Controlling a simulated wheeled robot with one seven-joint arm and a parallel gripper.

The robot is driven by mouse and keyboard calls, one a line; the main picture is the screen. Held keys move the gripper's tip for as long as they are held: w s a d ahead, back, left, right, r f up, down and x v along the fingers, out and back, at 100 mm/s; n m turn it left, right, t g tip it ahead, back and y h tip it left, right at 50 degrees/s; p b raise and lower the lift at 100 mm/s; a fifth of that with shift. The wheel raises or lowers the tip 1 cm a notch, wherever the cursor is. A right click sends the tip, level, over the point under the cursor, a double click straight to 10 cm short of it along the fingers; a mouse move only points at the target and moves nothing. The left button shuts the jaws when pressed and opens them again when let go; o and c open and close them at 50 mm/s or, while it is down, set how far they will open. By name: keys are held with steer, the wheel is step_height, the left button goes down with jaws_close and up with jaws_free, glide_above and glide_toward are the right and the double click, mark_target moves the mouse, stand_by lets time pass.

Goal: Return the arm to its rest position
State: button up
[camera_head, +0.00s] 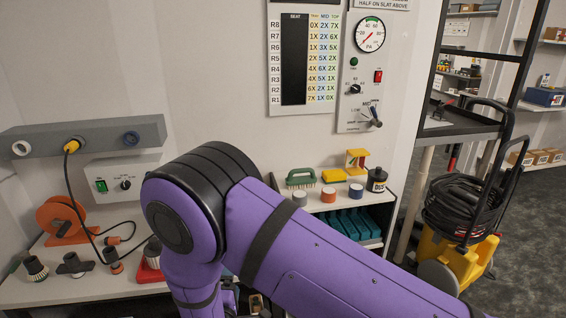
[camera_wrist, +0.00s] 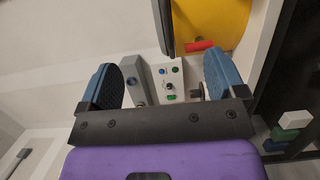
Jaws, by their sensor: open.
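My arm (camera_head: 300,245), purple with black bands, is bent across the lower middle of the head view. Its elbow is high in front of the bench. My gripper (camera_wrist: 162,82) shows in the wrist view with its two blue-padded fingers wide apart and nothing between them. Beyond the fingers is a pale control box (camera_wrist: 172,75) with a knob and coloured buttons, apart from the pads. In the head view my gripper is mostly hidden behind my arm.
The bench (camera_head: 30,290) at left holds an orange reel (camera_head: 62,218) and dark fittings. A grey rail (camera_head: 95,137) with a yellow-plugged cable is above. A shelf unit (camera_head: 340,207) holds a brush and small pots. A cart (camera_head: 458,135) with coiled hose (camera_head: 460,205) stands at right.

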steer(key=w+d+r+m+g+h, duration=0.3)
steer(key=d+r+m+g+h, duration=0.15)
steer(key=d+r, duration=0.55)
steer(key=w+d+r+m+g+h, duration=0.35)
steer(key=d+r+h, duration=0.25)
steer(key=d+r, duration=0.45)
steer(key=s+d+r+m+g+y, duration=0.1)
steer(key=s+d+r+m+g, duration=0.2)
steer(key=d+r, duration=0.35)
steer(key=s+d+r+m+g, duration=0.2)
steer(key=s+d+r+g, duration=0.15)
steer(key=d, duration=0.55)
steer(key=s+d+r+m+t+y, duration=0.1)
steer(key=s+d+r+y, duration=0.3)
steer(key=s, duration=0.6)
steer(key=s+d+r+m+t+y, duration=0.1)
steer(key=s+d+r+m+y, duration=0.2)
steer(key=s+r+y, duration=0.3)
steer(key=s+d, duration=0.1)
steer(key=s, duration=0.4)
steer(key=shift+s+m, duration=0.2)
steer(key=shift+m, duration=0.1)
